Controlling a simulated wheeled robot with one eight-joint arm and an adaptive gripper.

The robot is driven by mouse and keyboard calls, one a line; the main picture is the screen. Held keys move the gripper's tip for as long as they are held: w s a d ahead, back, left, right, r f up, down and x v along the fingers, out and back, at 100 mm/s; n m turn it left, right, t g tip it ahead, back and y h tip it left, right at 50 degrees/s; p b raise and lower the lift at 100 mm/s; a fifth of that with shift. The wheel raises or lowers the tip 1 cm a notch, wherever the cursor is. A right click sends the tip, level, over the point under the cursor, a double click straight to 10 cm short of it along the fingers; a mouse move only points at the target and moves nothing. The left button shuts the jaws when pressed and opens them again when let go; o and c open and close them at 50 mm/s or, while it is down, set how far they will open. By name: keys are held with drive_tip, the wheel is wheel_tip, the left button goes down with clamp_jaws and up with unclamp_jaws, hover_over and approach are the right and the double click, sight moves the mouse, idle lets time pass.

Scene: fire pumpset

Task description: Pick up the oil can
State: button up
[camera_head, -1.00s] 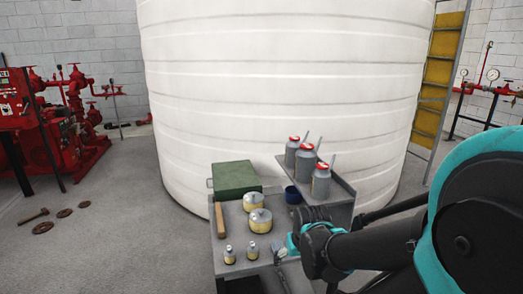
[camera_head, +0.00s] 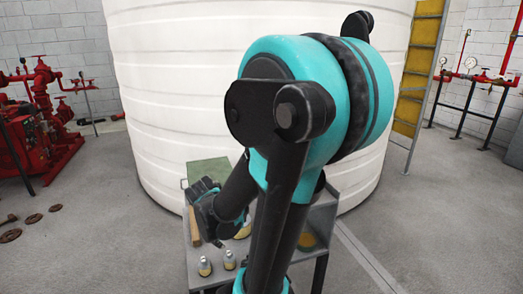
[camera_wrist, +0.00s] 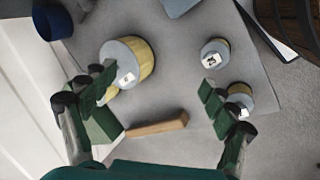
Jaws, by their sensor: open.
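No can with a red cap and thin spout shows now; my arm covers much of the bench in the head view. In the wrist view, a large grey-topped yellow pot (camera_wrist: 140,62) with a white label lies near my left fingers. Two smaller yellow-and-grey bottles (camera_wrist: 214,53) (camera_wrist: 240,96) are to the right. Both bottles stand at the bench front in the head view (camera_head: 205,266) (camera_head: 229,260). I cannot tell whether any of these is the oil can. My gripper (camera_wrist: 160,90) is open and empty, above the bench; it also shows in the head view (camera_head: 203,205).
A green box (camera_head: 208,170) stands at the back left of the grey bench. A wooden-handled item (camera_wrist: 158,126) lies between my fingers' sides in the wrist view. A blue cup (camera_wrist: 52,22) is at upper left. The white tank (camera_head: 170,100) stands close behind the bench.

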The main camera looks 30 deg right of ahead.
drive_tip(key=w+d+r+n+g+h, duration=0.1)
drive_tip(key=w+d+r+n+h, duration=0.4)
drive_tip(key=w+r+n+h, duration=0.25)
drive_tip(key=w+d+r+n+g+h, duration=0.1)
drive_tip(key=w+d+r+n+h, duration=0.55)
drive_tip(key=r, duration=0.25)
drive_tip(key=d, duration=0.5)
drive_tip(key=w+d, duration=0.1)
drive_tip(key=d, duration=1)
drive_tip(key=shift+w+d, duration=0.15)
drive_tip(key=shift+w, duration=0.1)
drive_tip(key=c, duration=1.5)
drive_tip(key=shift+c, duration=0.2)
